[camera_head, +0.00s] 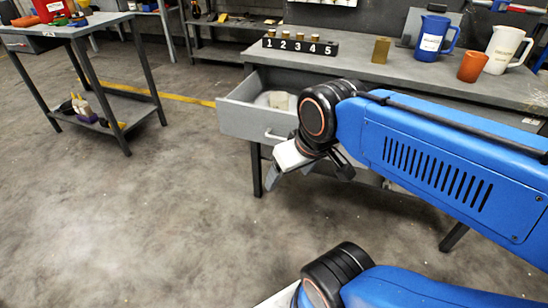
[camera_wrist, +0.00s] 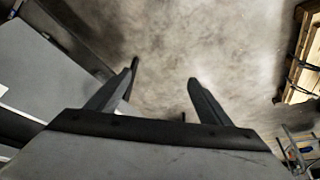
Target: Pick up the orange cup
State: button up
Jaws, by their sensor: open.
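The orange cup (camera_head: 472,66) stands on the grey workbench (camera_head: 400,73) at its right side, between a blue pitcher (camera_head: 434,38) and a white pitcher (camera_head: 504,48). My gripper (camera_head: 312,178) hangs in front of the bench, below the top and near the open drawer, well to the left of the cup. In the wrist view my gripper (camera_wrist: 163,80) has its two fingers apart with nothing between them, over bare floor. The cup does not show in the wrist view.
An open drawer (camera_head: 240,122) with a pale item inside juts from the bench. A numbered black block (camera_head: 300,45) and a brass-coloured block (camera_head: 381,50) stand on the top. A grey cart (camera_head: 90,25) is at the left. The floor (camera_head: 130,210) between is clear.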

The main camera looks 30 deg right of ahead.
aim_at(473, 64)
jog(key=z, duration=1.9)
